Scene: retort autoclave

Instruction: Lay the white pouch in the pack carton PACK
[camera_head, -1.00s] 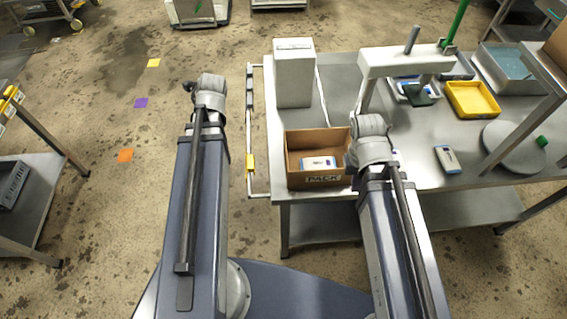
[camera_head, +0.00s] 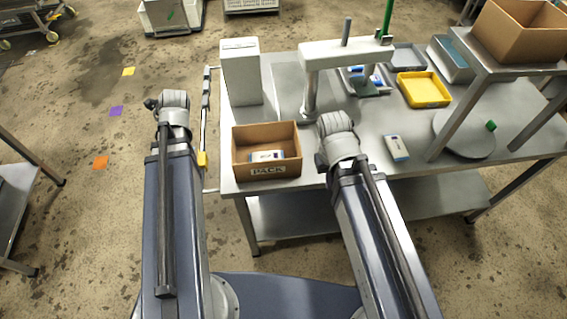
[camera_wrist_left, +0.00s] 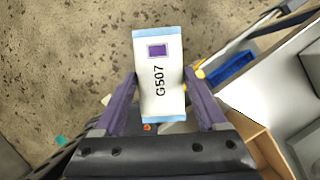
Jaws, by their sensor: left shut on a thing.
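The white pouch (camera_wrist_left: 158,85), marked G507 with a purple square and pale blue ends, is between the fingers of my left gripper (camera_wrist_left: 160,100) in the left wrist view. That gripper is shut on it, above the floor. In the head view the left arm's end is left of the table, and the pouch is hidden. The open brown carton marked PACK (camera_head: 267,171) stands at the table's near left corner, right of the left arm. A white and blue pack (camera_head: 267,156) lies inside it. My right gripper (camera_head: 335,145) is just right of the carton; its fingers cannot be made out.
The steel table (camera_head: 300,185) also holds a tall white box (camera_head: 241,75) behind the carton, a white stand (camera_head: 345,54), a yellow tray (camera_head: 422,90) and a loose white and blue pack (camera_head: 396,147). A raised shelf with a cardboard box (camera_head: 515,35) is at the right.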

